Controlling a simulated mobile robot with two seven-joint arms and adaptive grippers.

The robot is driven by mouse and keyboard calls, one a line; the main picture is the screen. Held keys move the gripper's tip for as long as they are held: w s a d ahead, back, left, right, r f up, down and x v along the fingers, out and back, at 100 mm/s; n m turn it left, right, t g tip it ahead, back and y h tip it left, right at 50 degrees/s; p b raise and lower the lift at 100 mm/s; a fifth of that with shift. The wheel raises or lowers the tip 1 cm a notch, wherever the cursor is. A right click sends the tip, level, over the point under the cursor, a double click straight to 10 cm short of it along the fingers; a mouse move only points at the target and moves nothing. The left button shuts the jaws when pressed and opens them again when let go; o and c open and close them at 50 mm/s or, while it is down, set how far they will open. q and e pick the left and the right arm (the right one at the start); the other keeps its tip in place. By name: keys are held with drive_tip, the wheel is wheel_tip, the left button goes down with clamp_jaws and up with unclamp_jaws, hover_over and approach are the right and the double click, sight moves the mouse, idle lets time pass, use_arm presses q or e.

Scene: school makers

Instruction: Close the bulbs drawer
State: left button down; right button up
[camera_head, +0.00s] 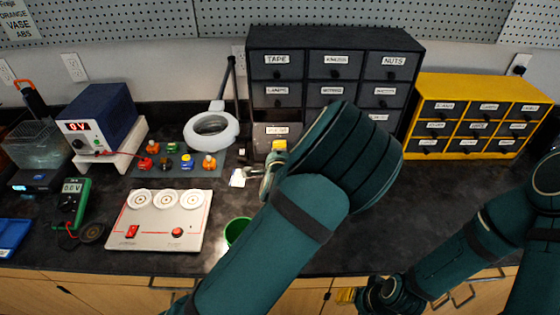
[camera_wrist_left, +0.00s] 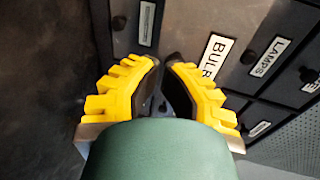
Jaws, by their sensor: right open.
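The bulbs drawer (camera_head: 265,143) is in the bottom left slot of the dark cabinet; its lighter front looks pulled out. Its label shows large in the left wrist view (camera_wrist_left: 214,56), nearer than the lamps label. My left gripper (camera_head: 277,150) is low in front of this drawer. In the left wrist view its yellow fingers (camera_wrist_left: 164,64) point at the drawer front, tips close together with a narrow dark gap. The drawer's knob is not clearly visible, and I cannot tell whether they hold it. My right gripper (camera_head: 345,296) is open near the counter's front edge, away from the cabinet.
A yellow drawer unit (camera_head: 470,88) stands right of the dark cabinet (camera_head: 335,40). A ring magnifier lamp (camera_head: 211,130), a tray of small parts (camera_head: 180,163) and a white panel (camera_head: 160,220) are on the left. A green cup (camera_head: 236,230) stands beside my left arm.

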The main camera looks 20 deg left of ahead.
sight(279, 139)
use_arm(q)
drive_tip(key=x, duration=0.3)
drive_tip(key=r+x, duration=0.1)
drive_tip(key=x, duration=0.1)
drive_tip(key=shift+w+a, duration=0.25)
drive_tip(key=shift+w, duration=0.1)
drive_tip(key=shift+w+a+b, duration=0.15)
drive_tip(key=shift+w+b, duration=0.15)
drive_tip(key=shift+w, duration=0.25)
use_arm(e)
drive_tip(key=shift+w+f, duration=0.1)
drive_tip(key=shift+f, duration=0.25)
